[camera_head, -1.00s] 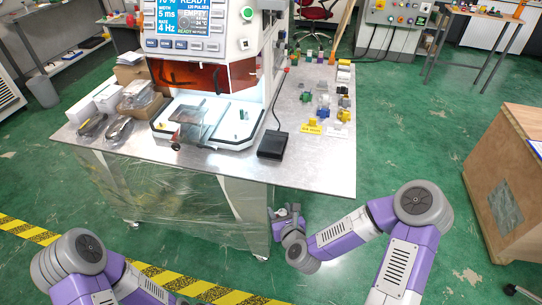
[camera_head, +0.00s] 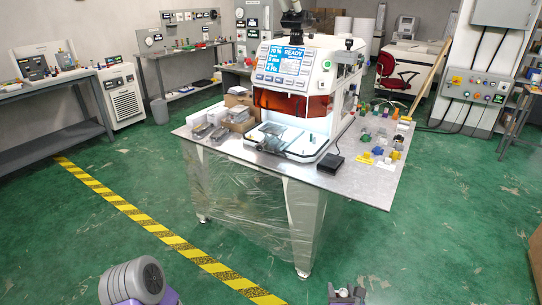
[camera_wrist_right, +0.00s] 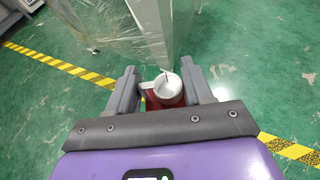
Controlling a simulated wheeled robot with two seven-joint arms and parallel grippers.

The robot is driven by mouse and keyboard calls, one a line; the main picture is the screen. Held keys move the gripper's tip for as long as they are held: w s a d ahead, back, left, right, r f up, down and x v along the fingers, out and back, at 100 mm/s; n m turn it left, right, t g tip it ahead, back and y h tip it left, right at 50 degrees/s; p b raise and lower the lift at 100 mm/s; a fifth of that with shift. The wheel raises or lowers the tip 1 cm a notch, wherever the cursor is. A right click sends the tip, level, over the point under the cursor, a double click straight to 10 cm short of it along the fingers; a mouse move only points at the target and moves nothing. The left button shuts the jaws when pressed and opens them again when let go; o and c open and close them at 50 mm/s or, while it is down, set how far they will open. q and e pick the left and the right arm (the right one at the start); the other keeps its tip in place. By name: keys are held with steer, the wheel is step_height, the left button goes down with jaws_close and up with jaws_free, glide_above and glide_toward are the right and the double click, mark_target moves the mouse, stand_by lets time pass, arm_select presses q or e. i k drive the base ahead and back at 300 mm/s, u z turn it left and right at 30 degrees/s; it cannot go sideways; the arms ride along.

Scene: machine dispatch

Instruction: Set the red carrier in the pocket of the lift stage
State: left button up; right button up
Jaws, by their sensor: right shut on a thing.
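My right gripper (camera_head: 347,294) shows at the bottom edge of the head view, low and in front of the table. In the right wrist view its fingers (camera_wrist_right: 167,92) are shut on the red carrier (camera_wrist_right: 158,103), a red body with a round white top, held over the floor. The lift stage seems to be the small plate assembly (camera_head: 272,129) on the white base in front of the machine; its pocket is too small to make out. Of my left arm only a link shows at the bottom left; the left gripper is out of view.
The machine (camera_head: 300,75) with an orange shield stands on a metal table (camera_head: 352,187). Boxes and bagged items lie left of it, a black pedal (camera_head: 331,163) and several small coloured parts at right. A yellow-black floor strip (camera_head: 165,235) runs left of the table.

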mark_target(272, 130)
steer(key=u, duration=0.65)
steer(key=i, duration=0.35)
steer(key=u, duration=1)
steer(key=i, duration=1.15)
steer(key=z, duration=0.8)
steer(key=i, duration=0.7)
steer(key=z, duration=0.75)
